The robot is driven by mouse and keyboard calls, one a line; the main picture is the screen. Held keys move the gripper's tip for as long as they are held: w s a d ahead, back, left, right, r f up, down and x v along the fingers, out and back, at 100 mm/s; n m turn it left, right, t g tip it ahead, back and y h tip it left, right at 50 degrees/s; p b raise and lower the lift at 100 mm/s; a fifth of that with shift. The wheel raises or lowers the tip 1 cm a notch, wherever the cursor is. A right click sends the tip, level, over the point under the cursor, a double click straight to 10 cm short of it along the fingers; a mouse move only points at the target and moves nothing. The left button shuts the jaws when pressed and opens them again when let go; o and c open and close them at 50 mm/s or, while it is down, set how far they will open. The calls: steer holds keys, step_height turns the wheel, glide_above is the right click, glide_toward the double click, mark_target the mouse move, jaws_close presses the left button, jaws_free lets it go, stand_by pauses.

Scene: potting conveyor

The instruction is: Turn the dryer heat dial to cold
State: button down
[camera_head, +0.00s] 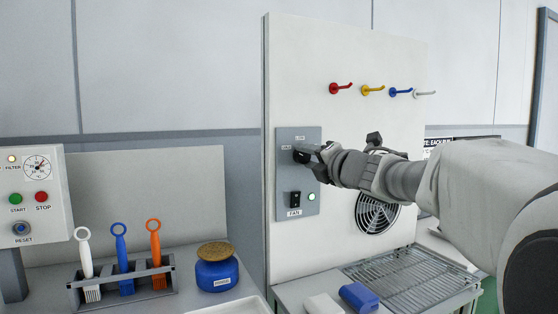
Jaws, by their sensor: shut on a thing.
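The dryer is a tall white panel (350,140) with a grey control plate (285,193). Small labels (299,138) show on the upper part of the plate; they are too small to read surely. My gripper (302,153) is at the upper part of this plate, shut on the heat dial. The fingers and wrist hide nearly all of the dial, so I cannot tell where it points. My arm reaches in from the right.
Red (340,88), yellow (372,90), blue (400,92) and white hooks (424,93) stick out above my arm. A round fan grille (377,213) and wire rack (415,280) are below. A brush holder (125,289) and blue jar (216,272) stand left, beside a button box (35,195).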

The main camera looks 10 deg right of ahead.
stand_by(0.3)
steer(key=shift+c, duration=1.9)
jaws_free()
steer(key=p+v, duration=0.3)
steer(key=v, duration=1.4)
steer(key=shift+s, duration=0.2)
